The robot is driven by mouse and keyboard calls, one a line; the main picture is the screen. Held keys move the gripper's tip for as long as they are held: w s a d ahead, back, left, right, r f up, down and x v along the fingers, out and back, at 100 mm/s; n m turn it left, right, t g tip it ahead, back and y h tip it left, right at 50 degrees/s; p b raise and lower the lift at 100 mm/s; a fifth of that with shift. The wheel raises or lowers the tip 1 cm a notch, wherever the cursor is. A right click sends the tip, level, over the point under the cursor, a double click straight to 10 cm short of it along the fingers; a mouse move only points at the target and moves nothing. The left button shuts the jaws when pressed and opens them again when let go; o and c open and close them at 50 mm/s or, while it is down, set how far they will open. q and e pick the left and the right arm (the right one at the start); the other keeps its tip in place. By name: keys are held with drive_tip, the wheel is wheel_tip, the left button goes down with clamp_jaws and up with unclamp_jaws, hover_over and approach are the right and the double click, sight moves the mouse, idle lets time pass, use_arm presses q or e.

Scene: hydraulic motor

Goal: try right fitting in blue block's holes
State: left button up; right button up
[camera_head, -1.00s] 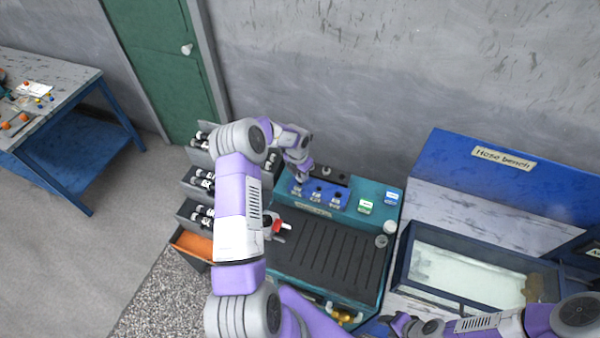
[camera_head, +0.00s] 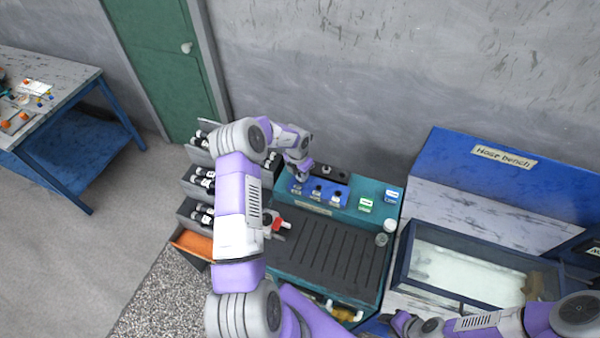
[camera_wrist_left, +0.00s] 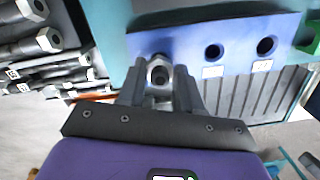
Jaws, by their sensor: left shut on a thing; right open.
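The blue block (camera_head: 328,194) stands at the back of the teal bench, with a row of dark holes in its top. In the left wrist view, two open holes show in the blue block (camera_wrist_left: 238,36), to the right of my gripper. My left gripper (camera_head: 298,180) is at the block's left end. In its wrist view, my left gripper (camera_wrist_left: 158,88) is shut on a grey metal hex fitting (camera_wrist_left: 158,70) at the block's left hole position. The fitting's lower end is hidden, so I cannot tell whether it is seated.
Racks of dark hose fittings (camera_head: 200,215) stand left of the bench. A ribbed dark mat (camera_head: 325,250) lies in front of the block and is mostly clear. Green (camera_head: 366,205) and white labelled tags are at its right. A glass-topped tray (camera_head: 470,275) is further right.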

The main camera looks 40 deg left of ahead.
sight(299, 174)
use_arm(q)
drive_tip(key=shift+f+b, duration=0.65)
drive_tip(key=shift+f, duration=0.6)
drive_tip(key=o, duration=1.2)
drive_tip(key=shift+c, duration=0.2)
drive_tip(key=r, duration=0.7)
drive_tip(key=shift+s+r, duration=0.35)
drive_tip(key=shift+s, duration=0.05)
